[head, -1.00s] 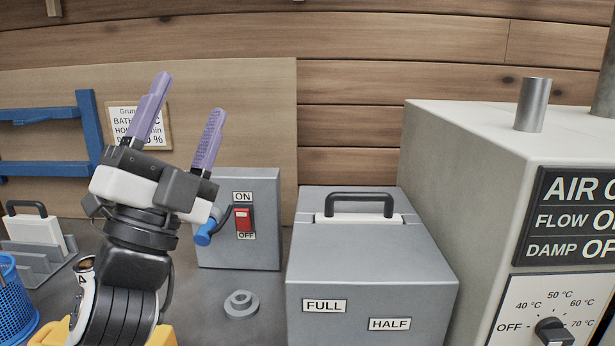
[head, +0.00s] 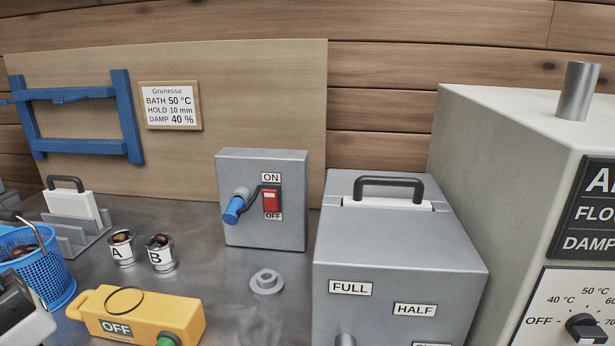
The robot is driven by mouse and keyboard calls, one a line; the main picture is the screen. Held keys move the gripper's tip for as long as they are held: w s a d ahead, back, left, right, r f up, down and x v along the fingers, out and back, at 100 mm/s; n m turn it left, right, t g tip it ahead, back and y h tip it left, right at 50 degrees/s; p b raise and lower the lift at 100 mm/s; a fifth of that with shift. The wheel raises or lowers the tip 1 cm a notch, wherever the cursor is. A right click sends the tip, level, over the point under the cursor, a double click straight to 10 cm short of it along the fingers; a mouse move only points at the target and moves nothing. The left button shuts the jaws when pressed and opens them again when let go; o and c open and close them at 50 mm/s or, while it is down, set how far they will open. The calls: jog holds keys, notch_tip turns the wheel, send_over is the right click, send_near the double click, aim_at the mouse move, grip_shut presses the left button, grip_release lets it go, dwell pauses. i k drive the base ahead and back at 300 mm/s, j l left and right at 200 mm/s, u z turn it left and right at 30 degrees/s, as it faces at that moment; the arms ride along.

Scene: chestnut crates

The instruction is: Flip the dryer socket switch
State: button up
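The dryer socket is a grey box (head: 230,222) against the back board, left of centre in the head view. Its red rocker switch (head: 271,201) sits between an ON label above and an OFF label below. I cannot tell which end of the rocker is pressed in. A blue plug (head: 233,210) is in the socket left of the switch, with a dark cable. A white and black part of my arm or gripper (head: 28,322) shows at the lower left edge, well away from the switch. My fingers are outside the frame.
A grey lidded box (head: 400,255) stands right of the socket, then the large pale dryer cabinet (head: 490,150). A yellow control (head: 150,312), cups A (head: 122,250) and B (head: 161,257), and a blue basket (head: 50,275) are on the left. A grey ring (head: 267,283) lies before the socket.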

aim_at(270, 197)
jog(key=k+j+z, duration=0.6)
jog(key=k, duration=0.3)
jog(key=i+j, duration=0.3)
jog(key=i, duration=0.15)
